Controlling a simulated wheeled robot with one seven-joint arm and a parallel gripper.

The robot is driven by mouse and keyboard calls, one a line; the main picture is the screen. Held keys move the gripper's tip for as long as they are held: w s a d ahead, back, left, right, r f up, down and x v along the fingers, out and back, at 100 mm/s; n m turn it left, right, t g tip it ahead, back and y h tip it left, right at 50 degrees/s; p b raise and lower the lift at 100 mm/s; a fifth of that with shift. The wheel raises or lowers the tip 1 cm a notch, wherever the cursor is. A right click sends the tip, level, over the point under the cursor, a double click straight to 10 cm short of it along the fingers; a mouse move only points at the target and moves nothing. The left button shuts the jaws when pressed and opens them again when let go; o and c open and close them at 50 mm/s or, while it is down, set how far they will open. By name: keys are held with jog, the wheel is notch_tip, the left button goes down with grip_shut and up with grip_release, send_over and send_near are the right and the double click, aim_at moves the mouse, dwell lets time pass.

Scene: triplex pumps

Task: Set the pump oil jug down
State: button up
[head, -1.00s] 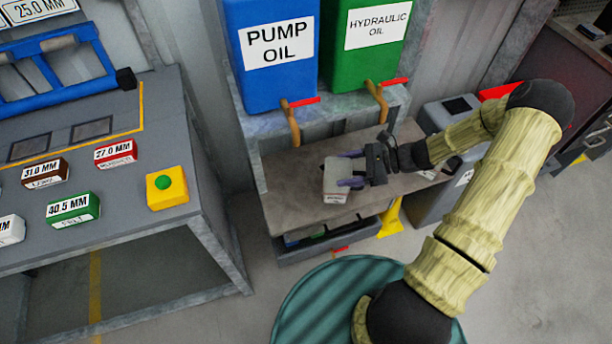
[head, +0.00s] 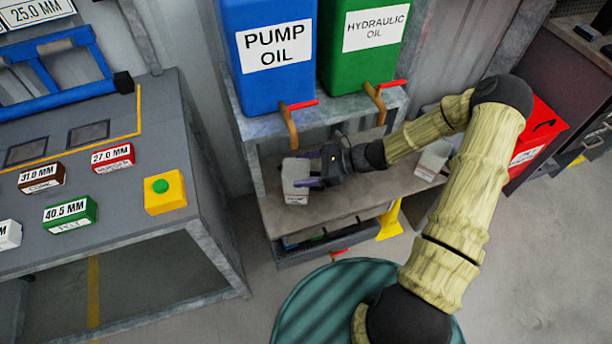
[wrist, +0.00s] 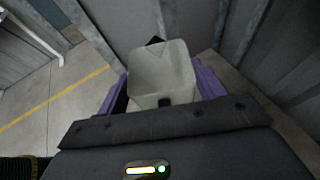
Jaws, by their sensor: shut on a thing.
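A pale grey jug (head: 297,180) is between the fingers of my gripper (head: 305,182), which is shut on it. In the head view it is over the left part of the brown shelf (head: 330,217), below the blue PUMP OIL tank (head: 268,50) and its tap. I cannot tell whether its base touches the shelf. In the wrist view the jug (wrist: 162,75) sits between the purple fingers (wrist: 162,92), with a dark spot on its near edge. The jug's label is too small to read.
A green HYDRAULIC OIL tank (head: 360,45) stands right of the blue one. Another pale jug (head: 433,160) stands at the shelf's right end. A red box (head: 537,130) is farther right. A grey bench (head: 130,215) with labelled blocks is at left. The shelf's middle front is clear.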

aim_at(305, 177)
notch_tip(305, 177, down, 3)
jog(key=shift+s+f, duration=0.15)
jog(key=shift+f, duration=0.2)
jog(key=o, duration=1.3)
jog(key=shift+d, duration=0.1)
jog(key=v, duration=1.2)
jog(key=shift+r, duration=0.25)
